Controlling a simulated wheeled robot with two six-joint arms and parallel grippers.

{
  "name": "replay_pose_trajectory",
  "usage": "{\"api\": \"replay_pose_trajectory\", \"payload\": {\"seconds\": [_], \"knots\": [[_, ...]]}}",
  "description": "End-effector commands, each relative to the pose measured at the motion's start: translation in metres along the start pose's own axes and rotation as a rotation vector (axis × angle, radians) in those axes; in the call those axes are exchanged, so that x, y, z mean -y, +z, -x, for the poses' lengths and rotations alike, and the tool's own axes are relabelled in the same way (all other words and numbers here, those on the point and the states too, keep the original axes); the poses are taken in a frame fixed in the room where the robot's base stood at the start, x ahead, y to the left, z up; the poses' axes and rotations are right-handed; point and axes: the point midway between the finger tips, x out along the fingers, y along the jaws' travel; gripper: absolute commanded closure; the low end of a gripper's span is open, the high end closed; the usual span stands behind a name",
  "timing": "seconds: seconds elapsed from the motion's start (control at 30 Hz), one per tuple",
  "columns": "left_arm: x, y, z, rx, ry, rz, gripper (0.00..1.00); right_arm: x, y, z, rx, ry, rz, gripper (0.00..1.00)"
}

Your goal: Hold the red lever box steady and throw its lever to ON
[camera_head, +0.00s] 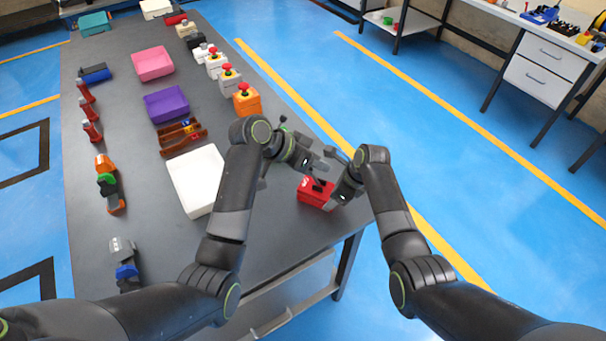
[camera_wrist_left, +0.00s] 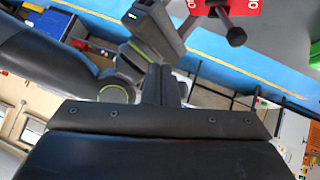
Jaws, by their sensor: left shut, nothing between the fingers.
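The red lever box (camera_head: 310,194) sits on the dark table near its right edge, with white marks on its face. Its dark lever (camera_head: 319,185) shows on top, and I cannot tell its position for sure. In the left wrist view the red box (camera_wrist_left: 250,6) is cut off at the top edge, with a black-knobbed lever (camera_wrist_left: 236,36) in front of it. My left gripper (camera_head: 326,172) is shut and empty, just above and behind the box. My right gripper (camera_head: 335,196) is at the box's right side; its fingers are partly hidden, so its grip is unclear.
An orange box with a red button (camera_head: 246,99) and several similar boxes line the table's right side behind. The table edge is close to the right.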

Motion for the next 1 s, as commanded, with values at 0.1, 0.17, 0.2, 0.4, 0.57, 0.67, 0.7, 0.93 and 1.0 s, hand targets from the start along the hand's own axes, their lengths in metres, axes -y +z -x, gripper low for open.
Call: {"api": "replay_pose_trajectory", "payload": {"seconds": [0.1, 0.17, 0.2, 0.4, 0.57, 0.67, 0.7, 0.93, 1.0], "knots": [[-0.010, 0.008, -0.013, -0.137, 0.108, 0.146, 1.00, 0.000, 0.000, 0.000, 0.000, 0.000, 0.000, 0.71], [-0.014, 0.010, -0.017, -0.208, 0.162, 0.230, 1.00, 0.000, 0.000, 0.000, 0.000, -0.001, 0.000, 0.71], [-0.016, 0.011, -0.019, -0.255, 0.196, 0.289, 1.00, 0.000, 0.000, 0.000, 0.000, -0.001, 0.000, 0.71], [-0.015, 0.022, -0.018, -0.485, 0.353, 0.625, 1.00, 0.000, 0.000, 0.000, 0.000, -0.001, 0.000, 0.71], [0.001, 0.040, -0.012, -0.662, 0.455, 0.935, 1.00, 0.000, 0.000, 0.000, 0.000, -0.001, 0.000, 0.71], [0.016, 0.058, -0.007, -0.767, 0.506, 1.141, 1.00, 0.000, 0.000, 0.000, 0.000, -0.001, 0.000, 0.71], [0.023, 0.066, -0.005, -0.807, 0.522, 1.224, 1.00, 0.000, 0.000, 0.000, 0.000, -0.001, 0.000, 0.71], [0.055, 0.115, 0.003, -0.985, 0.580, 1.603, 1.00, 0.000, 0.000, 0.000, 0.000, 0.000, 0.000, 0.71], [0.061, 0.125, 0.004, -1.017, 0.588, 1.673, 1.00, 0.000, 0.000, 0.000, 0.000, 0.000, 0.000, 0.71]]}}
